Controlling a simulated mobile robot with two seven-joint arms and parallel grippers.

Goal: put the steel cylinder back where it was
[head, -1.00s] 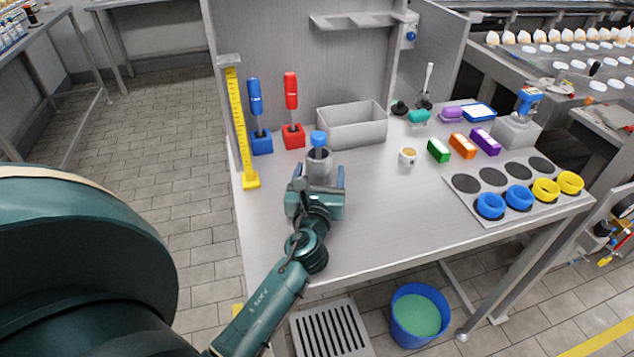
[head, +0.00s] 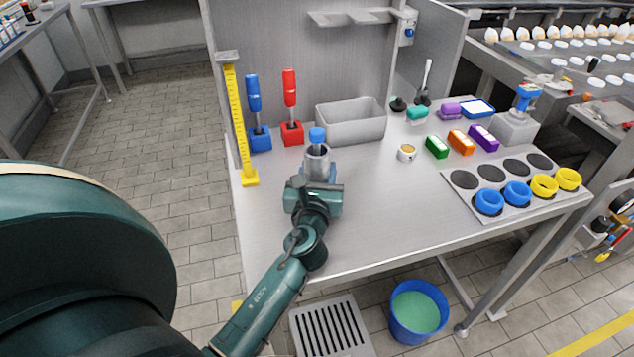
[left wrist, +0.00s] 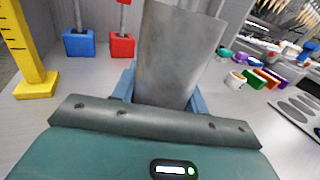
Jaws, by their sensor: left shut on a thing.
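The steel cylinder (head: 317,166) is upright near the left part of the bench, between the jaws of my left gripper (head: 315,180). In the left wrist view the grey cylinder (left wrist: 178,55) fills the middle, with the blue fingers of the left gripper (left wrist: 163,95) shut on its lower part. A blue-topped piece (head: 317,135) shows above the cylinder's rim; I cannot tell whether it is inside or behind. The cylinder's bottom is hidden by the gripper, so I cannot tell whether it touches the bench. My right gripper is not in view.
A yellow ruler stand (head: 249,178), blue block (head: 260,139) and red block (head: 292,133) stand behind to the left. A grey bin (head: 352,127) is behind the cylinder. A small white cup (head: 407,153) is to the right. The bench front (head: 390,210) is clear.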

